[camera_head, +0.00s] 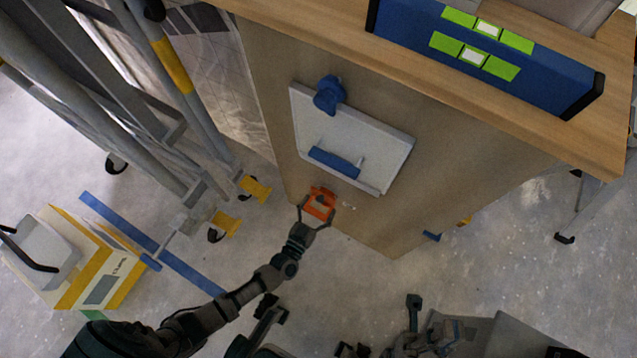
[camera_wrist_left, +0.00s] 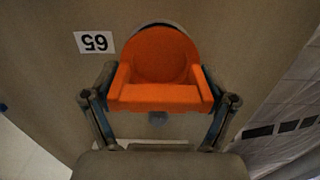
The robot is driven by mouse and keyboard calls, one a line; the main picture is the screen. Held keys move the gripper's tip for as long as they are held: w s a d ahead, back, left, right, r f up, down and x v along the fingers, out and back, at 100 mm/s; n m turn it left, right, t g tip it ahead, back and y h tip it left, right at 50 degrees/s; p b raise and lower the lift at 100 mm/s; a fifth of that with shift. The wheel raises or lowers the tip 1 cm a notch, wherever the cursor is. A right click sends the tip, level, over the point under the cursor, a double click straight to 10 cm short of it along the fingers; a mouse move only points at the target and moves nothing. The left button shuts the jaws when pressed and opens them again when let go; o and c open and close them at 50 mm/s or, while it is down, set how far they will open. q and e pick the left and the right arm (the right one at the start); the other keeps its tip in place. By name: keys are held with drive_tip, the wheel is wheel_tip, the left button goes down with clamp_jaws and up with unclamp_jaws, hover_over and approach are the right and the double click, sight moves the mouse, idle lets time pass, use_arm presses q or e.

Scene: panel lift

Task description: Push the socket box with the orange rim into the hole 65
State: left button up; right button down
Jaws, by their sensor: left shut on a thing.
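The orange-rimmed socket box (camera_head: 320,203) is at the lower left of the upright wooden panel. My left gripper (camera_head: 318,212) is shut on it, with one finger on each side, as the left wrist view shows for the box (camera_wrist_left: 160,72) and the gripper (camera_wrist_left: 160,105). A grey curved edge (camera_wrist_left: 165,24) shows above the box, perhaps the hole's rim; the box covers the rest. How deep the box sits cannot be told. The label 65 (camera_wrist_left: 94,42) is beside it, upside down. My right gripper (camera_head: 428,338) seems to be among dark parts at the bottom, its jaws unclear.
A white plate (camera_head: 375,150) with blue handles is on the panel above the box. A blue case (camera_head: 490,50) lies on the wooden top. A ladder-like frame (camera_head: 165,110) stands left, and a yellow-white box (camera_head: 85,270) is on the floor.

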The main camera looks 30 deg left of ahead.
use_arm(q)
drive_tip(key=shift+w, duration=0.25)
drive_tip(key=shift+w, duration=0.65)
drive_tip(key=shift+w+d, duration=0.1)
drive_tip(key=shift+w, duration=0.4)
idle(0.6)
drive_tip(key=shift+f, duration=0.1)
idle(0.3)
drive_tip(key=o, duration=1.3)
drive_tip(key=s, duration=1.2)
drive_tip(key=shift+a, duration=0.2)
